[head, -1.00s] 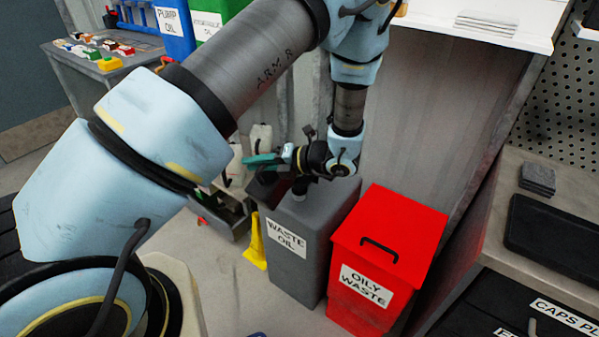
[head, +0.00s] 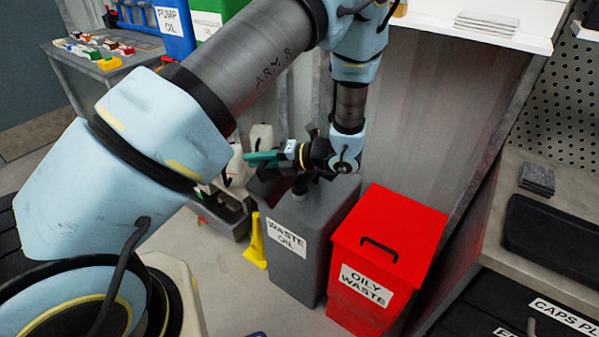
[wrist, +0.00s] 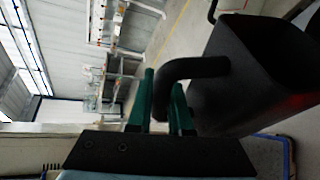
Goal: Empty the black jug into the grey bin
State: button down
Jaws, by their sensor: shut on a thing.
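The black jug (wrist: 255,75) fills the right of the wrist view, its curved handle (wrist: 190,68) between the teal fingers of my gripper (wrist: 163,92). My gripper (head: 262,158) is shut on that handle. In the head view the dark jug (head: 267,187) shows only in part below the fingers, beside the back left of the grey bin. The grey bin (head: 312,235), labelled WASTE OIL, stands on the floor with a short dark neck (head: 300,186) on top. My wrist is above this bin. The jug's contents cannot be made out.
A red OILY WASTE bin (head: 390,255) stands close to the right of the grey bin. A yellow object (head: 255,242) is on the floor at left. Pale containers (head: 240,165) stand behind my gripper. A grey workbench (head: 570,205) is at right.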

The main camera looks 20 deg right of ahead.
jog(key=shift+w+d+r+m+y+p, duration=0.25)
jog(key=shift+w+d+r+m+p, duration=0.1)
jog(key=shift+d+r+p, duration=0.2)
jog(key=shift+w+d+r+m+y+p, duration=0.2)
jog(key=shift+w+d+r+m+p, duration=0.2)
jog(key=shift+d, duration=0.3)
jog(key=shift+w+d+r+m+y+p, duration=0.25)
jog(key=shift+w+d+r+p, duration=0.1)
jog(key=shift+d+p, duration=0.25)
dwell(3.4)
